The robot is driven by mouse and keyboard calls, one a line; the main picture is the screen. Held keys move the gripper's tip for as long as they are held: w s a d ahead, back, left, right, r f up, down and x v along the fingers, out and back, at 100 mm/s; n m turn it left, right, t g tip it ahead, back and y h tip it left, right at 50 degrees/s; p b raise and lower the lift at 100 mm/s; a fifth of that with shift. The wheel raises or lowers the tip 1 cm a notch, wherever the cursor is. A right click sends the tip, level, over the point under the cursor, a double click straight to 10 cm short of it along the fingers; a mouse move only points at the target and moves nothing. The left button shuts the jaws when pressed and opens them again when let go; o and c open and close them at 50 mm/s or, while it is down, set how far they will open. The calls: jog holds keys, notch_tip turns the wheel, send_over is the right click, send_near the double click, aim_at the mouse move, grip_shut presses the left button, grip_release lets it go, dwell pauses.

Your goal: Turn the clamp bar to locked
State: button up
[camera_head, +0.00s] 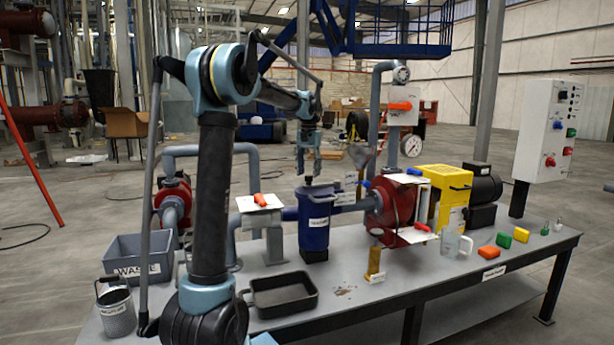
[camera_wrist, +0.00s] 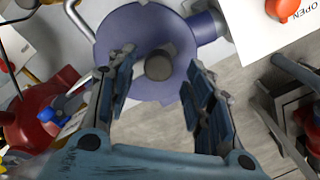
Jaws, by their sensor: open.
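The blue filter housing (camera_head: 313,238) stands upright on the bench, with a small label on its front. Its round blue lid (camera_wrist: 135,35) fills the upper middle of the wrist view. A grey round knob (camera_wrist: 159,66) sits at the lid's centre. A silver bent bar (camera_wrist: 73,12) shows at the lid's upper left edge; I cannot tell whether it is the clamp bar. My gripper (camera_head: 308,178) points down just above the housing. Its open fingers show on either side of the knob in the wrist view (camera_wrist: 163,88), with nothing held between them.
An orange handle (camera_head: 260,200) on a white plate is left of the housing. A red pump (camera_head: 395,207) and yellow box (camera_head: 453,187) stand to the right. A black tray (camera_head: 282,309), grey waste bin (camera_head: 138,270), brass block (camera_head: 375,265) and mug (camera_head: 452,243) stand on the bench.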

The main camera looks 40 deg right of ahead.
notch_tip(320, 180, up, 10)
dwell(0.4)
jog(key=shift+a, duration=0.1)
dwell(0.4)
jog(key=a+f+n, duration=0.2)
jog(key=a+f, duration=0.1)
jog(key=a, duration=0.8)
jog(key=a+f+n, duration=0.2)
jog(key=a, duration=0.9)
jog(key=a+f+n, duration=0.2)
jog(key=a+f, duration=0.1)
jog(key=a, duration=0.9)
jog(key=s+a+f+n+t, duration=0.1)
jog(key=s+a+f+n, duration=0.2)
jog(key=s+a+f, duration=0.6)
jog(key=s+a+f+n+t, duration=0.1)
jog(key=s+a+f+n, duration=0.3)
jog(key=s+a+f, duration=0.4)
jog(key=a+f, duration=0.4)
jog(key=f, duration=0.4)
jog(key=shift+s+a, duration=0.25)
jog(key=shift+s, duration=0.1)
jog(key=shift+f, duration=0.1)
